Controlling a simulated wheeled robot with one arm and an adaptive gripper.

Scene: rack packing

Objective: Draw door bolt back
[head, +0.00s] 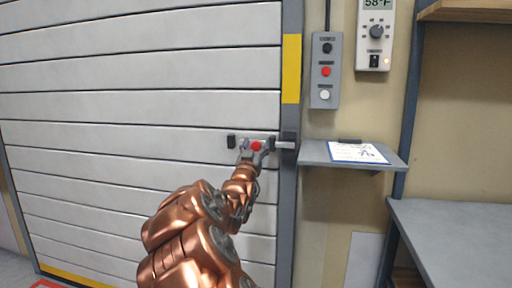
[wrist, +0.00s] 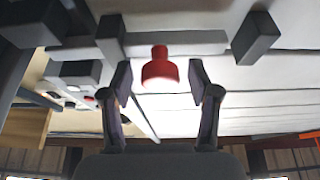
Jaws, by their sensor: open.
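The door bolt is a grey bar (head: 284,145) lying level across the right edge of the white slatted door (head: 150,107), with its right end at the dark keeper on the frame. Its red knob (head: 256,146) also shows in the wrist view (wrist: 160,72), standing out from the bar (wrist: 178,42). My gripper (wrist: 160,80) is open, with one finger on each side of the knob and a gap visible on both sides. In the head view my gripper (head: 254,150) is right at the knob and partly covers the bolt.
Dark brackets (wrist: 257,38) flank the knob along the bar. Right of the door are a button box (head: 326,70), a thermostat (head: 375,35) and a small shelf (head: 393,162) with a clipboard (head: 358,153). A grey bench (head: 450,225) stands at the lower right.

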